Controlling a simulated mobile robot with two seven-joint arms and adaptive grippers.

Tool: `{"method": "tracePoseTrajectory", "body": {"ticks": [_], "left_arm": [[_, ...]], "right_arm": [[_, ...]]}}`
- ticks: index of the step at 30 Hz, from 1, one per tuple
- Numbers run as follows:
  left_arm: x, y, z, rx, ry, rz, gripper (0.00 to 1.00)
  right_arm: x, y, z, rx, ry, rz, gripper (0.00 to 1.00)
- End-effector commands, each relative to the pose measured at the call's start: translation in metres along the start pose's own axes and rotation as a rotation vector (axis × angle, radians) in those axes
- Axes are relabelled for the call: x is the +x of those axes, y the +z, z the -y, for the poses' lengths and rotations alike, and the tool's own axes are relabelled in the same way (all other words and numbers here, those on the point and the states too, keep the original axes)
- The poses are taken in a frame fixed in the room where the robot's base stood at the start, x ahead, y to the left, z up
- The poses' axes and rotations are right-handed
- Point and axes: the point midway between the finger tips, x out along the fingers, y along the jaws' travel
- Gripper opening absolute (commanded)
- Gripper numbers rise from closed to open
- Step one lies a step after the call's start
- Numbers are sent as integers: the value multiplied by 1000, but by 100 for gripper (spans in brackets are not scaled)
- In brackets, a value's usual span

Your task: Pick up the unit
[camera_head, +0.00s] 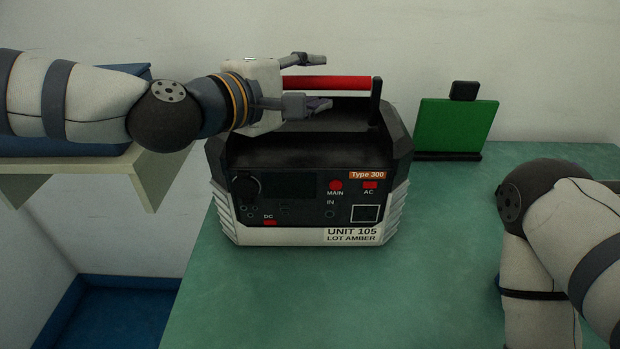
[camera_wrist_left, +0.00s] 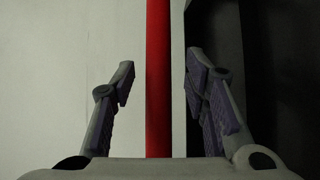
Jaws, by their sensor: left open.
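The unit (camera_head: 290,208) is a black and white box on the green table, labelled "UNIT 105 LOT AMBER" and "Type 300". A red handle bar (camera_head: 325,83) runs across its top, held by a black post at the right. My left gripper (camera_head: 318,82) is at the left part of the handle, its fingers open. In the left wrist view the red bar (camera_wrist_left: 159,80) stands between the two open fingers, with a gap on each side. My right arm shows at the right edge of the head view; its gripper is out of frame.
The green table (camera_head: 450,270) is clear in front and to the right of the unit. A green panel (camera_head: 455,126) with a black clip stands at the back right. A pale shelf (camera_head: 150,180) with a blue box (camera_head: 80,147) is at the left.

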Motion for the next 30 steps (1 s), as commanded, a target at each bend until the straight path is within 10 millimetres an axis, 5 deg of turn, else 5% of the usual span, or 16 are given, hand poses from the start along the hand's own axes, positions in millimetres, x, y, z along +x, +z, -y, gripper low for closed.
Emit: {"method": "tracePoseTrajectory", "body": {"ticks": [2,8,23,30], "left_arm": [[-1,0,-1,1,2,0,41],[-1,0,-1,1,1,0,0],[-2,0,-12,6,18,-3,0],[-6,4,-34,10,24,-4,0]], "right_arm": [[-1,0,0,0,0,-2,40],[-1,0,0,0,0,-2,40],[-2,-1,0,0,0,-6,40],[-8,-5,0,0,-1,-24,40]]}}
